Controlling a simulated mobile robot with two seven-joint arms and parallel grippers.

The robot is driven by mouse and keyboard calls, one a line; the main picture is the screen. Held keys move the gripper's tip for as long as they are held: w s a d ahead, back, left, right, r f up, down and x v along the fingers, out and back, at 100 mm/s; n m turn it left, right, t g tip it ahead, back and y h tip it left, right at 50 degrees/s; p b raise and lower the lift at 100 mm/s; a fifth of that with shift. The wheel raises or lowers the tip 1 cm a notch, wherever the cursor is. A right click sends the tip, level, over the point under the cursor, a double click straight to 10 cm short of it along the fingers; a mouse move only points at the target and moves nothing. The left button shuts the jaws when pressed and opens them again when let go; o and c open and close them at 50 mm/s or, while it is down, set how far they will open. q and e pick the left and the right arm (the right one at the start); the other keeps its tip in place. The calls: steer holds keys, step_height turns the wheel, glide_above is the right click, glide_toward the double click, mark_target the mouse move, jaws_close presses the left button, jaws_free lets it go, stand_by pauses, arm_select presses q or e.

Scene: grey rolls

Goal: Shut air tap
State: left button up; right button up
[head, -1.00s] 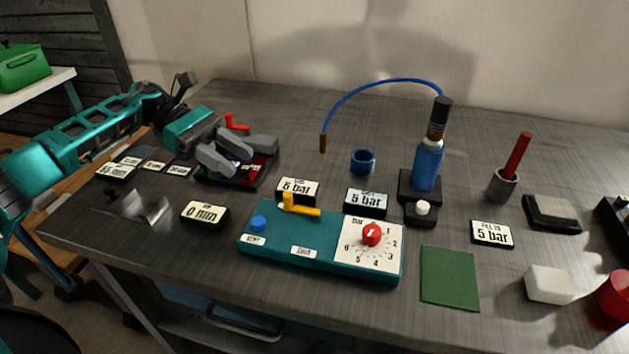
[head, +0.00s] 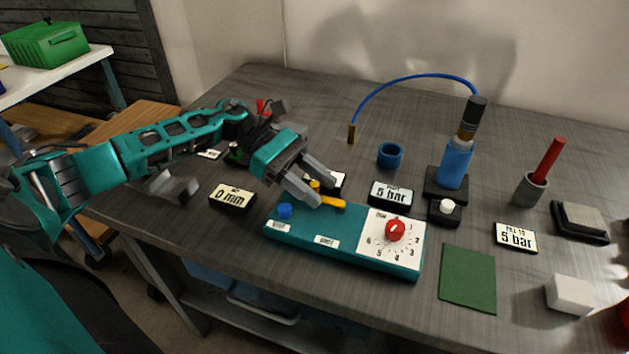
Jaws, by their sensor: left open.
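The air tap is a yellow lever (head: 332,201) on the teal panel box (head: 342,253). The lever points to the right along the panel, and its pivot end is partly hidden by my gripper. My left gripper (head: 325,198) is open, with its grey fingers at the yellow lever from the upper left. I cannot tell whether the fingers touch it. The panel also carries a blue button (head: 284,210) and a red knob (head: 396,230) on a white numbered dial. My right gripper is not in view.
Label blocks reading 0 mm (head: 232,196) and 5 bar (head: 391,194) stand beside and behind the panel. A blue bottle (head: 455,165) with a hose stands behind right. A green mat (head: 467,278) and white block (head: 569,294) lie to the right.

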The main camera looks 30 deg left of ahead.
arm_select(q)
steer(key=shift+c, duration=1.4)
jaws_close()
steer(key=shift+s+t, duration=0.1)
steer(key=shift+t, duration=0.2)
